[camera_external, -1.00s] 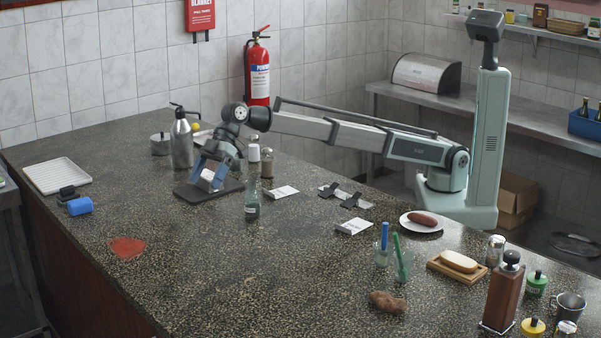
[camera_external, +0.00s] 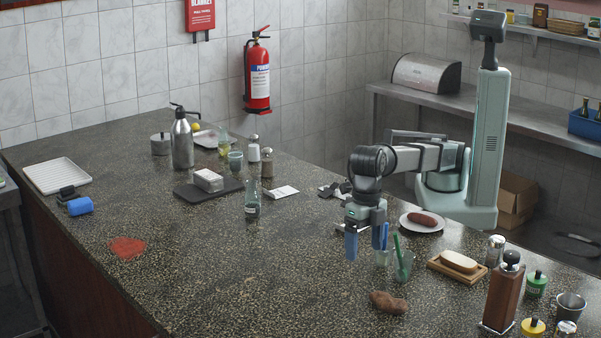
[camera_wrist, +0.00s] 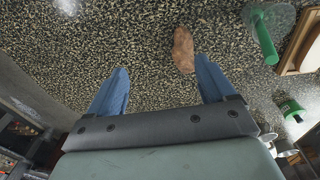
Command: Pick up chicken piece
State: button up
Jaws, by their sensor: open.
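A reddish-brown, lumpy piece (camera_external: 388,302), which appears to be the chicken piece, lies on the speckled counter near its front right part. In the wrist view the same piece (camera_wrist: 183,50) lies ahead of my fingertips, nearer the right finger. My gripper (camera_external: 364,243) is open and empty, its blue fingers pointing down above the counter, behind and left of the piece. In the wrist view my gripper (camera_wrist: 161,66) has its fingers wide apart with bare counter between them. It does not touch the piece.
The counter left of the piece is clear.

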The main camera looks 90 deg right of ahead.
jog(key=n+h, duration=0.1)
jog(key=n, duration=0.1)
send_over(388, 297)
notch_tip(388, 297, down, 8)
jog(key=shift+s+d+r, duration=0.1)
jog(key=shift+s, duration=0.05)
jog(key=shift+f, duration=3)
jog(key=shift+c, duration=0.2)
jog(key=c, duration=1.2)
jog(key=shift+o, duration=0.2)
jog(key=shift+r, duration=0.15)
